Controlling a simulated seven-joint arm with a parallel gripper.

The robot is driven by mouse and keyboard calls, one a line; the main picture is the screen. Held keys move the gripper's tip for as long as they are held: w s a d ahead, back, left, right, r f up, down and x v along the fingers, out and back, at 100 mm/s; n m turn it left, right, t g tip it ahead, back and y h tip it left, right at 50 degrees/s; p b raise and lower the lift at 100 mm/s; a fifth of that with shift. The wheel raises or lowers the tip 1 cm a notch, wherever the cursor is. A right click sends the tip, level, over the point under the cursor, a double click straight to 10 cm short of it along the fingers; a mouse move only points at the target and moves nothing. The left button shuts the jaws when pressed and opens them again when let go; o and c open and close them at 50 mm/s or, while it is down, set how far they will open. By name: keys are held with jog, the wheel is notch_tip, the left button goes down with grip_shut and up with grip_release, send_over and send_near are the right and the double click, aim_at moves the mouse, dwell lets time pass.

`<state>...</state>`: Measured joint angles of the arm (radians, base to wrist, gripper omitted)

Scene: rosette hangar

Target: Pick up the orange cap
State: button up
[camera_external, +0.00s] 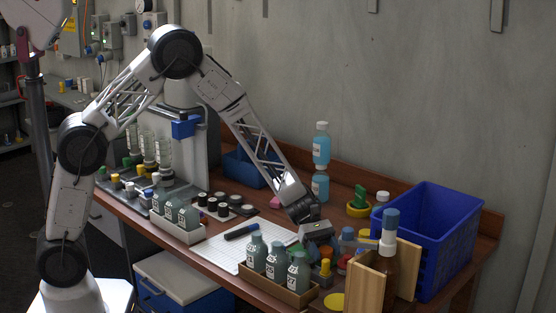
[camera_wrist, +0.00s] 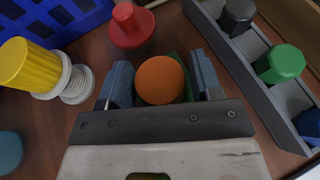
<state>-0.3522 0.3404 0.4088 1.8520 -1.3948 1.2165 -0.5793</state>
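The orange cap (camera_wrist: 160,79) shows in the wrist view as a round orange top, with a green part partly visible beneath it. My gripper (camera_wrist: 162,72) is open, with one blue-grey finger on each side of the cap. Narrow gaps seem to show between the cap and the fingers; I cannot tell whether either touches it. In the external view my gripper (camera_external: 318,236) is low over the crowded right part of the bench. I cannot make out the orange cap there.
In the wrist view a red cap (camera_wrist: 131,25) stands ahead, a yellow piece with white rings (camera_wrist: 28,64) at left, and a grey rack (camera_wrist: 232,62) with green (camera_wrist: 281,63) and black pieces at right. The blue crate (camera_external: 434,238) and bottle box (camera_external: 282,290) flank the gripper.

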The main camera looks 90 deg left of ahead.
aim_at(325, 249)
jog(key=c, duration=0.6)
jog(key=shift+r, duration=5)
